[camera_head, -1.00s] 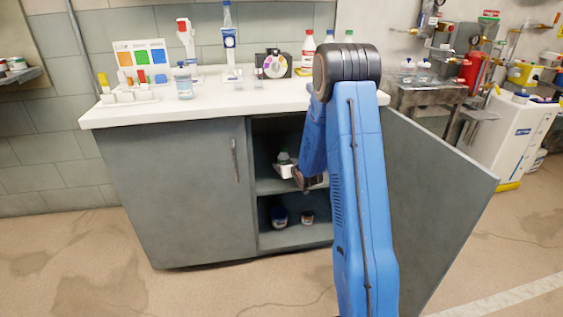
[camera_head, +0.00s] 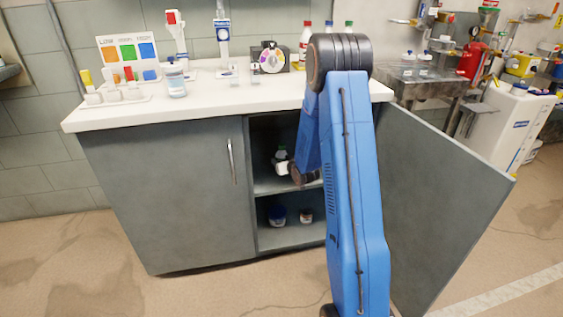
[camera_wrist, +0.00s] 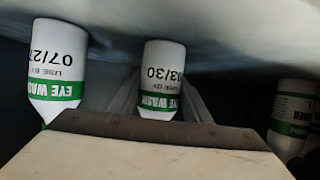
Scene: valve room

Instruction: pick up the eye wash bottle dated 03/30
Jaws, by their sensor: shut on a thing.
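In the wrist view, an eye wash bottle (camera_wrist: 162,78) with a white body and green band stands in the middle, upside down in the picture. Its date ends in 3/30; the first digit is unclear. My gripper (camera_wrist: 160,100) is shut on it, with blurred fingers on both sides. A similar eye wash bottle (camera_wrist: 57,65), with a date starting 07/2, is apart at the left. In the head view, my gripper (camera_head: 284,168) is inside the open cabinet at the upper shelf, partly hidden by my arm. A green-topped bottle shows there.
Another green-banded bottle (camera_wrist: 290,120) is at the right in the wrist view. The cabinet (camera_head: 170,190) has its right door (camera_head: 440,200) swung open. The countertop (camera_head: 215,95) above holds several items.

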